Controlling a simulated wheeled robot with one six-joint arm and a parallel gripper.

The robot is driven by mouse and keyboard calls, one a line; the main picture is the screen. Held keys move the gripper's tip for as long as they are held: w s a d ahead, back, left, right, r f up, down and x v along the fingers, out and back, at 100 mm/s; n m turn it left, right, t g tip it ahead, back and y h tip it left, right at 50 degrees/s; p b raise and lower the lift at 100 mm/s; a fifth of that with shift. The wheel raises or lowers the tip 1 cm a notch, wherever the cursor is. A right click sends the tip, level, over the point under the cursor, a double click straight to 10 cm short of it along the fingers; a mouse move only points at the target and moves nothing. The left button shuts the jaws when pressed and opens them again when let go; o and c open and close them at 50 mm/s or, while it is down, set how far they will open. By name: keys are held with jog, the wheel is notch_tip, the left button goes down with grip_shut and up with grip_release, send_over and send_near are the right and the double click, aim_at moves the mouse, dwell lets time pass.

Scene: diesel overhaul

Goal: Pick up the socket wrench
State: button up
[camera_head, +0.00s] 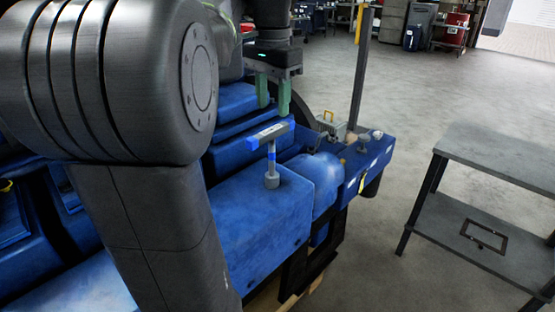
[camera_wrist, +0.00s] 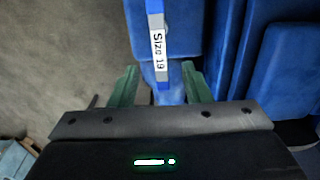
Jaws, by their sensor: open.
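The socket wrench (camera_head: 272,150) is T-shaped and stands upright on the blue engine block (camera_head: 245,215). Its crossbar is pale in the middle with blue ends, and its stem goes down to a grey socket. In the wrist view the crossbar (camera_wrist: 157,45) carries a white label reading "Size 19". My gripper (camera_head: 274,100) has green fingers, points down and is open and empty. It is above the crossbar, apart from it. In the wrist view the crossbar lies between the lines of the two fingers (camera_wrist: 160,85).
A grey two-shelf table (camera_head: 500,160) stands at the right, with a dark rectangular frame (camera_head: 484,236) on its lower shelf. A dark post (camera_head: 359,70) rises behind the engine. Bare floor (camera_head: 420,100) lies between engine and table.

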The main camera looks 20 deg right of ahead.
aim_at(272, 129)
notch_tip(272, 129, down, 4)
jog(key=shift+f, duration=0.1)
jog(key=f, duration=0.5)
jog(key=shift+s+a+p, duration=0.15)
jog(key=shift+a+p, duration=0.05)
jog(key=shift+p, duration=0.2)
jog(key=shift+f, duration=0.35)
grip_shut()
